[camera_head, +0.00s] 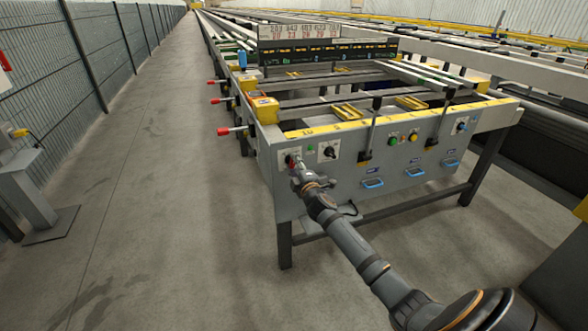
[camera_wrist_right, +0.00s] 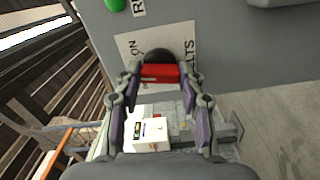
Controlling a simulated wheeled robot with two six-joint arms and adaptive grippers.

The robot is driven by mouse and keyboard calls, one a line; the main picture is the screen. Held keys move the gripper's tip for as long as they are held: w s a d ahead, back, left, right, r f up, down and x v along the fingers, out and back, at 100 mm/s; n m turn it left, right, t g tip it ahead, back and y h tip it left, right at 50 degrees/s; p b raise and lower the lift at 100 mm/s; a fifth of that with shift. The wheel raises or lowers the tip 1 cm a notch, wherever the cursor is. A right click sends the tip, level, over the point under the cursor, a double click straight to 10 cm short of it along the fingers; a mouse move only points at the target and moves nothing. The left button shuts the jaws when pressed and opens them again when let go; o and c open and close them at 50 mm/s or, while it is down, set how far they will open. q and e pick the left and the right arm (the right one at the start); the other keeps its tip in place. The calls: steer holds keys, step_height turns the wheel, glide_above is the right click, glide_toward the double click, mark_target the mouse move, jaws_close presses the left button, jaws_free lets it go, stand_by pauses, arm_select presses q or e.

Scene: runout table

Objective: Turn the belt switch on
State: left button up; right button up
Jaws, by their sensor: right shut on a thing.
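The belt switch (camera_head: 289,157) is on the front panel of the runout table, at its left end. In the right wrist view it has a black round base and a red handle (camera_wrist_right: 160,72). It is mounted on a white plate (camera_wrist_right: 127,43) on which "ON" and part of "BELTS" can be read. My right gripper (camera_head: 296,165) is at the switch, and in the right wrist view its two fingers (camera_wrist_right: 161,80) are shut on the red handle, one on each side. The gripper covers much of the switch in the head view. My left gripper is not in view.
Right of the switch are a green button (camera_head: 310,149) and a black rotary switch (camera_head: 328,152) on a white plate. Further right are more buttons (camera_head: 394,140) and blue handles (camera_head: 372,183). Red-tipped levers (camera_head: 222,131) stick out from the table's left side. The aisle floor (camera_head: 160,180) is clear.

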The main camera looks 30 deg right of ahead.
steer(key=shift+f+m+b, duration=0.15)
steer(key=shift+m+b, duration=0.2)
steer(key=shift+m, duration=0.55)
steer(key=m+b, duration=0.1)
steer(key=m, duration=0.2)
steer(key=shift+m, duration=0.3)
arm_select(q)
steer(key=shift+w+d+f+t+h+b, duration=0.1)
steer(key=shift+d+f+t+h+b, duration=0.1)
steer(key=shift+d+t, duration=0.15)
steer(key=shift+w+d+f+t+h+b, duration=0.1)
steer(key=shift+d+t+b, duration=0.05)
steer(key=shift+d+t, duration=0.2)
arm_select(e)
steer(key=shift+m, duration=0.6)
steer(key=o, duration=1.2)
steer(key=shift+c, duration=0.2)
